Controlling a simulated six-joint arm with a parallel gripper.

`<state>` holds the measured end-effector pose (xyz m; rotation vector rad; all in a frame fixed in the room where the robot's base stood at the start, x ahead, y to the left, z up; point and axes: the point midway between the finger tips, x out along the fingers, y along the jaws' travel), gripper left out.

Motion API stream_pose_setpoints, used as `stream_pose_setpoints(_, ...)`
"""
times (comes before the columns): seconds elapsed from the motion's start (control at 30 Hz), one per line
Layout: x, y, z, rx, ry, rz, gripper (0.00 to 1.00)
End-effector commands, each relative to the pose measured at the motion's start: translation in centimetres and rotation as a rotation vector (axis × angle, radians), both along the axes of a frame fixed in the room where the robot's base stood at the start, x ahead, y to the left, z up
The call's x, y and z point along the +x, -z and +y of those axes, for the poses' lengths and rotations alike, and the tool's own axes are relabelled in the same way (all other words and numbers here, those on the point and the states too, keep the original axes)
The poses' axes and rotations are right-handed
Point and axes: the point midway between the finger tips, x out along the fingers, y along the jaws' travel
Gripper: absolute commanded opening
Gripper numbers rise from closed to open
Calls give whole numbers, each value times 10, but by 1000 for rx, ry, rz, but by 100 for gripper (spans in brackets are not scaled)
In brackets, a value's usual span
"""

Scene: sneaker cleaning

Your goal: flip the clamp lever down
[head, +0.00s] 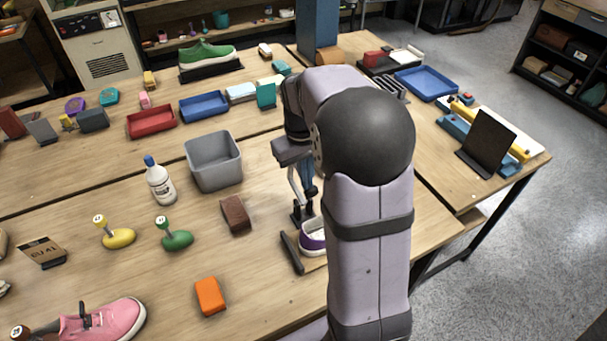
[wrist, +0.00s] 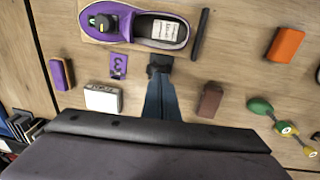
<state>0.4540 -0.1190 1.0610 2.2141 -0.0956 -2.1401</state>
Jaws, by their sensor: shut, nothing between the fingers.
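My arm hides part of the sneaker.
A black bar (head: 291,253) lies beside the sneaker. A brown block (head: 236,214), an orange block (head: 210,296) and a grey bin (head: 213,162) stand to the left. A white block (wrist: 103,99) and a purple card (wrist: 118,66) lie near the clamp in the wrist view.

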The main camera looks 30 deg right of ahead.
Motion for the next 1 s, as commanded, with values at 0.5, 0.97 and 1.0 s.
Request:
stream_pose_setpoints(0.5,-26,14,0,1,2,-26,0)
stream_pose_setpoints(0.97,-77,51,0,1,2,-26,0)
stream_pose_setpoints(1.0,-80,54,0,1,2,-27,0)
